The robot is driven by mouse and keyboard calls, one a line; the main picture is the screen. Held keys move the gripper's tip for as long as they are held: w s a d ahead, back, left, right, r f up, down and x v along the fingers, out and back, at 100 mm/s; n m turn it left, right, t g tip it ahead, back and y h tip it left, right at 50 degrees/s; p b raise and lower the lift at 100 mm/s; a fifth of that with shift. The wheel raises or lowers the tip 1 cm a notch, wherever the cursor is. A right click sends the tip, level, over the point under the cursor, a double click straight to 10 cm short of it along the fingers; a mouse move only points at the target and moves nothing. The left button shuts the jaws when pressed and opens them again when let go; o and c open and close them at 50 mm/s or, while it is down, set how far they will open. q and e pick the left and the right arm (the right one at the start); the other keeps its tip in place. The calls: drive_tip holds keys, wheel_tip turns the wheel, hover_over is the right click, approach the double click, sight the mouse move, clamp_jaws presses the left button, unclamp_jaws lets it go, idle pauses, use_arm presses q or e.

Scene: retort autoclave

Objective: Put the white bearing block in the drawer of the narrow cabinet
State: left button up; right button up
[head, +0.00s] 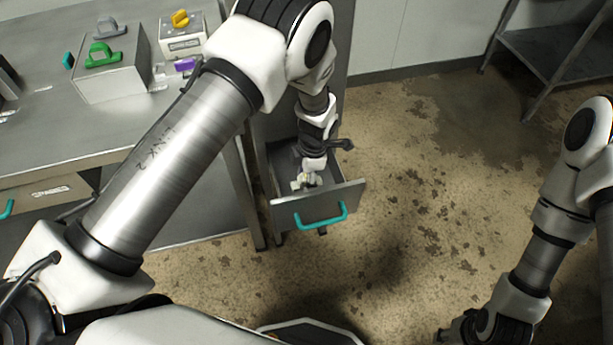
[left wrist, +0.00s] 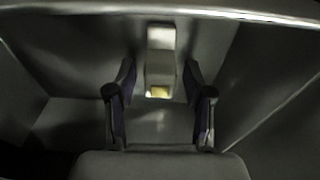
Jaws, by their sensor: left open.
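The drawer (head: 285,214) of the narrow cabinet is pulled out, with a teal handle on its front. My left gripper (head: 309,181) reaches down into it from above. In the left wrist view the white bearing block (left wrist: 160,45) lies inside the drawer, just beyond the open fingers of my left gripper (left wrist: 160,112). A small yellow patch shows at its near end. The fingers are apart, one to each side, and do not visibly touch it. In the head view the gripper mostly hides the block. My right gripper (head: 462,330) is low at the right, partly cut off and dark.
A steel table (head: 40,120) stands at the left, close beside the cabinet. On it are a grey box (head: 110,82) with green and grey pieces, a white box (head: 181,45) with a yellow piece, and a purple piece (head: 185,64). A shelf (head: 548,58) stands back right. The middle floor is clear.

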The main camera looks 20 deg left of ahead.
use_arm(q)
wheel_tip(320, 180, up, 12)
drive_tip(key=d, duration=0.1)
drive_tip(key=shift+w, duration=0.4)
drive_tip(key=shift+d, duration=0.1)
idle(0.7)
